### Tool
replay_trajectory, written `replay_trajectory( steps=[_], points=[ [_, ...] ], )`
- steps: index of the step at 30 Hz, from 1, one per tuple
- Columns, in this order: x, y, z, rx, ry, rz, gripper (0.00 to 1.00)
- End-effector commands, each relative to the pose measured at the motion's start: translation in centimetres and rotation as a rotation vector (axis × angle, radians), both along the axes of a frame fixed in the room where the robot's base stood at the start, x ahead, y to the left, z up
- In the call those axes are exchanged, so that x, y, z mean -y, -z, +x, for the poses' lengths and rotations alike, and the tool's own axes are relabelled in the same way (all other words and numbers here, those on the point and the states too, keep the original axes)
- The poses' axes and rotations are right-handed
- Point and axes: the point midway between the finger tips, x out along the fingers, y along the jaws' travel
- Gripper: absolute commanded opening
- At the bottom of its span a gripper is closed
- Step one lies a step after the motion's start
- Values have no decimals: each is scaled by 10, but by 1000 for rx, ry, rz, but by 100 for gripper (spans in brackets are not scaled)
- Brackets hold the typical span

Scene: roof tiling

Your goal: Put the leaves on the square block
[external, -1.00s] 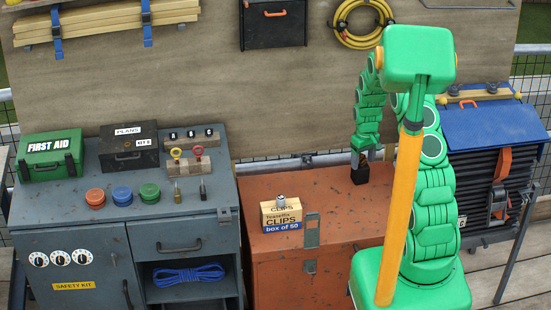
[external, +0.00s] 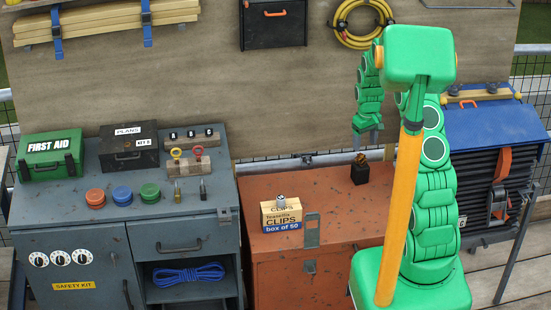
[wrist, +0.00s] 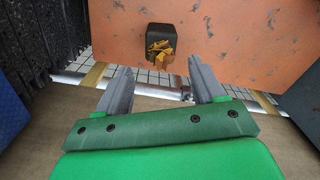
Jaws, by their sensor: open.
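The square block (external: 359,175) is small and black and stands on the orange chest. The leaves (external: 361,158), a small brown-yellow clump, lie on its top. In the wrist view the leaves (wrist: 160,49) show as an orange-yellow pile against the dark block (wrist: 158,31). My gripper (external: 369,138) is above the block and apart from it. In the wrist view its two grey fingers (wrist: 160,76) are spread, with nothing between them.
The rusty orange chest (external: 350,215) has free room on its top. A clips box (external: 283,217) with a small grey object on it stands toward its front left. A grey cabinet (external: 60,212) with several items is at the left. A blue-lidded dark case (external: 490,125) is at the right.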

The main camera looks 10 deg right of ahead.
Motion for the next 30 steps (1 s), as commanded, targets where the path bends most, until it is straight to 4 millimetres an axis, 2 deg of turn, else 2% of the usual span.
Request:
replay_trajectory(
  steps=[1,6,14,17,26,30],
  points=[
    [0,-11,1,5,0,0,68],
    [0,-33,1,6,-1,-1,68],
    [0,-45,-3,-1,2,0,68],
    [0,-57,-10,-2,10,-1,68],
    [-1,-117,-62,-19,64,-1,68],
    [-1,-143,-92,-35,90,-2,68]
  ],
)
